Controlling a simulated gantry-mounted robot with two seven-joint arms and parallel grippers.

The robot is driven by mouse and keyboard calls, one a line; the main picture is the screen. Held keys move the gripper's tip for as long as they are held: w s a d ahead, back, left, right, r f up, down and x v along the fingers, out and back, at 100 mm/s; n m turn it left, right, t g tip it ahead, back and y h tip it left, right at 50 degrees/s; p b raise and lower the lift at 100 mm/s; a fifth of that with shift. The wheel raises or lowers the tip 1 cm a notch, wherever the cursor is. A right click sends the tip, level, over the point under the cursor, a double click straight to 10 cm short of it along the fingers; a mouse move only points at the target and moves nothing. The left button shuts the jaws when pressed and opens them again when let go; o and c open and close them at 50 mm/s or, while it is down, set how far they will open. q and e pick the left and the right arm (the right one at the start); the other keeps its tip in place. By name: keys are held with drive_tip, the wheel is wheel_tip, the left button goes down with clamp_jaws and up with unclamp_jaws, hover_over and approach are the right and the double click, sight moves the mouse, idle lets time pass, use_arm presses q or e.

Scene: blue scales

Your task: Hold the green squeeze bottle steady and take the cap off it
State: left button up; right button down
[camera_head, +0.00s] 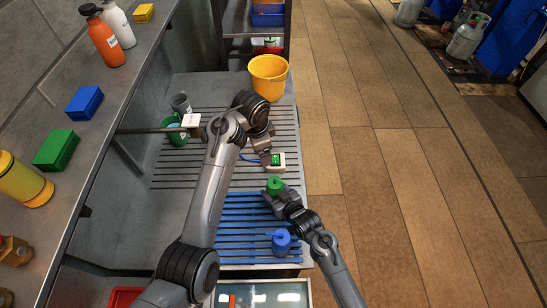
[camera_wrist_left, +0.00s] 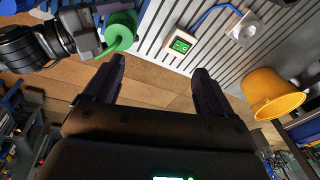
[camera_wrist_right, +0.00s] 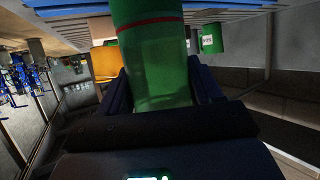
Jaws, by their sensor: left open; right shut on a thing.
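The green squeeze bottle (camera_head: 274,184) is in the head view at the right edge of the blue slats. My right gripper (camera_wrist_right: 158,88) is shut around its body, a finger on each side; the lower body shows between them in the right wrist view, with a thin red band across it. The bottle's green top with a curved spout (camera_wrist_left: 121,30) shows in the left wrist view; I cannot make out the cap as a separate part. My left gripper (camera_wrist_left: 158,75) is open and empty, above and apart from the bottle, near the scale display in the head view.
A small display box (camera_head: 277,161) with a blue cable lies on the grey slats. A blue squeeze bottle (camera_head: 281,241) stands on the blue slats (camera_head: 235,215). A yellow bucket (camera_head: 268,76) is at the back. A green mug (camera_head: 175,132) and a grey cup (camera_head: 181,103) stand left.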

sight(274, 179)
use_arm(q)
drive_tip(key=s+d+m+g, duration=0.2)
drive_tip(key=s+d+m, duration=0.2)
drive_tip(key=m, duration=0.2)
drive_tip(key=shift+y, duration=0.4)
wheel_tip(274, 179, down, 12)
drive_tip(key=shift+s+r, duration=0.15)
drive_tip(key=c, duration=1.2)
drive_tip(key=o, duration=1.2)
drive_tip(key=shift+c, duration=0.2)
drive_tip(key=shift+r, duration=0.15)
